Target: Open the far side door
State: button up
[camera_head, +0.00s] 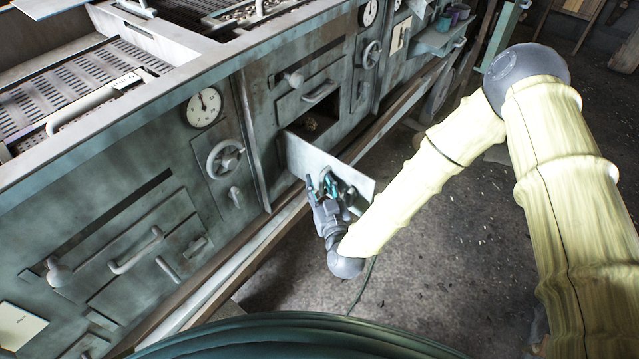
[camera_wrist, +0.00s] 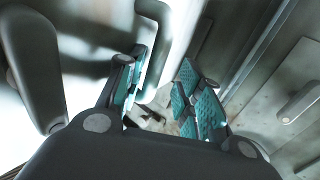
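The far side door (camera_head: 300,154) is a pale metal panel in the lower front of the green-grey machine. It stands swung out from the front, with a dark opening (camera_head: 312,122) behind it. My gripper (camera_head: 325,184) is at the door's near face, low and towards its outer end. In the wrist view, the teal-padded fingers (camera_wrist: 165,95) are spread apart. A curved bar handle (camera_wrist: 158,35) shows just beyond the left finger, on a bright panel. I cannot tell whether the finger touches it. Nothing is clearly held between the pads.
The nearer panel (camera_head: 150,283) with its bar handle (camera_head: 135,250) is closed. A handwheel (camera_head: 226,157) and a round gauge (camera_head: 204,107) sit left of the opening. A ledge (camera_head: 235,262) runs along the machine's foot. The floor (camera_head: 440,265) to the right is mostly clear.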

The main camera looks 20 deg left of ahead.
jog(key=v, duration=1.1)
jog(key=shift+s, duration=0.15)
jog(key=shift+d, duration=0.2)
jog(key=s+d+f+m+g+h, duration=0.1)
jog(key=s+d+f+g+h, duration=0.25)
jog(key=d+f, duration=0.5)
jog(key=s+d+f+m+g+h, duration=0.1)
jog(key=s+d+f+g+h, duration=0.1)
jog(key=s+d+f+g, duration=0.45)
jog(key=s+d+f+m+g+h, duration=0.1)
jog(key=s+d+m+g+h, duration=0.1)
jog(key=s+d, duration=0.4)
jog(key=s+d+f+m+g+h+p, duration=0.1)
jog(key=s+d, duration=0.5)
jog(key=d, duration=0.8)
jog(key=shift+s+f+m+g+h, duration=0.35)
jog(key=shift+f+m+g+h, duration=0.45)
jog(key=shift+m+g, duration=0.25)
